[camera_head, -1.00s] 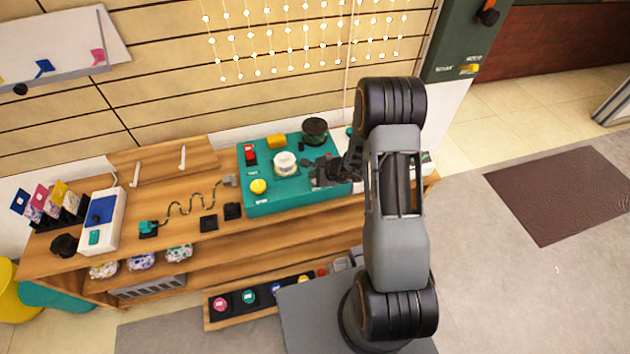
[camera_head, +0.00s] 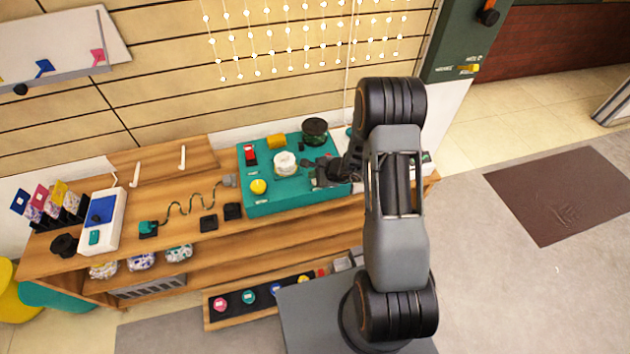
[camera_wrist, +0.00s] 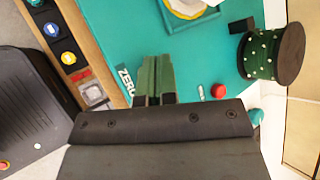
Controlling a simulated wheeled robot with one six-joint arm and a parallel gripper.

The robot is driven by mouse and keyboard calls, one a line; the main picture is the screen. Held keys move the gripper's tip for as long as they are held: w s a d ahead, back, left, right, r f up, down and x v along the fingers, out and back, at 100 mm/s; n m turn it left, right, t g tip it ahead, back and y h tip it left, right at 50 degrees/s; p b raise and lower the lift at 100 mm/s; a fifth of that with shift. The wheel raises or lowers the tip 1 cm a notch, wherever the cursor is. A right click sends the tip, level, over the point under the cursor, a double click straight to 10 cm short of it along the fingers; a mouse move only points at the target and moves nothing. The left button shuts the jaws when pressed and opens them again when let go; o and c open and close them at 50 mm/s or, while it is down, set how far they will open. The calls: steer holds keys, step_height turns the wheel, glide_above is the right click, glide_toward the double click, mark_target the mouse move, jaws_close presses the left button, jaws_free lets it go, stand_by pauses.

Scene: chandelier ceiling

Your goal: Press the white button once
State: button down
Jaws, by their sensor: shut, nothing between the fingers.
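My gripper (camera_head: 322,176) is shut and empty, over the right part of the teal panel (camera_head: 262,205) on the wooden bench. In the wrist view its two greenish fingers (camera_wrist: 156,72) lie together over the teal surface, beside a "ZERO" label (camera_wrist: 125,80). A small pale spot (camera_wrist: 201,92) and a red button (camera_wrist: 218,90) show to the right of the fingers. I cannot tell whether the pale spot is the white button; it may be hidden by the fingers. A larger white round piece (camera_head: 285,163) stands mid-panel. I cannot tell whether the fingertips touch anything.
A dark spool (camera_head: 315,130) stands at the panel's back, close to my gripper. A white device (camera_head: 102,221) stands at the bench's left.

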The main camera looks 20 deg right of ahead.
steer(key=shift+f+b, duration=0.95)
steer(key=shift+b, duration=0.55)
stand_by(1.1)
steer(key=shift+r, duration=0.2)
steer(key=shift+r+p, duration=0.4)
steer(key=shift+r, duration=0.35)
steer(key=shift+r, duration=0.1)
steer(key=shift+r+p, duration=1.5)
steer(key=shift+r, duration=0.95)
